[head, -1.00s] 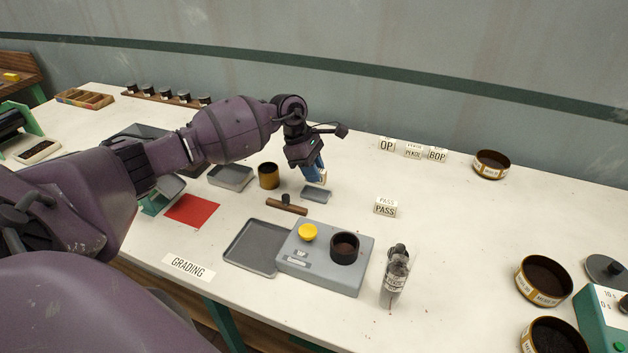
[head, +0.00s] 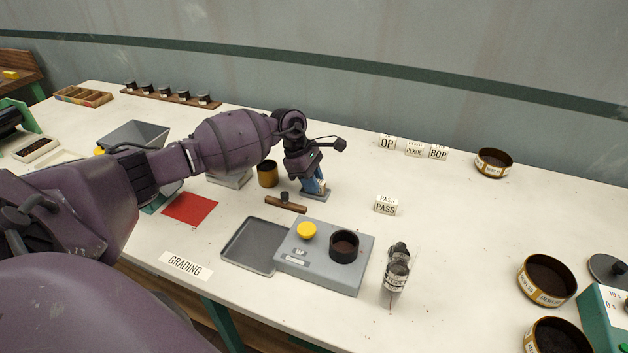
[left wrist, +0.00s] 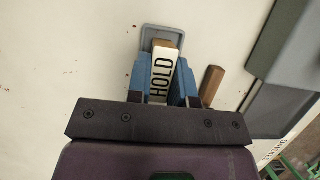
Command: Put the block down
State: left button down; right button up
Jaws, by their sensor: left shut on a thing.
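The block (left wrist: 162,75) is a small piece with a white face lettered HOLD and a wooden-coloured end, seen in the left wrist view. My left gripper (head: 314,186) is shut on it, with a blue finger on either side. A small grey tray (left wrist: 161,33) lies under and just beyond the fingertips; in the head view the grey tray (head: 318,196) shows around the fingertips. Whether the block touches the tray I cannot tell. My right gripper is not in view.
A wooden-handled tool (head: 286,204) lies just left of the tray. A grey unit (head: 325,275) with a yellow button and dark cup stands in front. A brass cup (head: 267,174) stands behind left. PASS blocks (head: 386,207) stand to the right, with clear table between.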

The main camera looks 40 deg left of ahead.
pick_arm(q)
jog(key=c, duration=1)
grip_release()
jog(key=shift+r, duration=0.35)
jog(key=p+v, duration=0.1)
jog(key=v, duration=1.1)
jog(key=shift+r, duration=0.25)
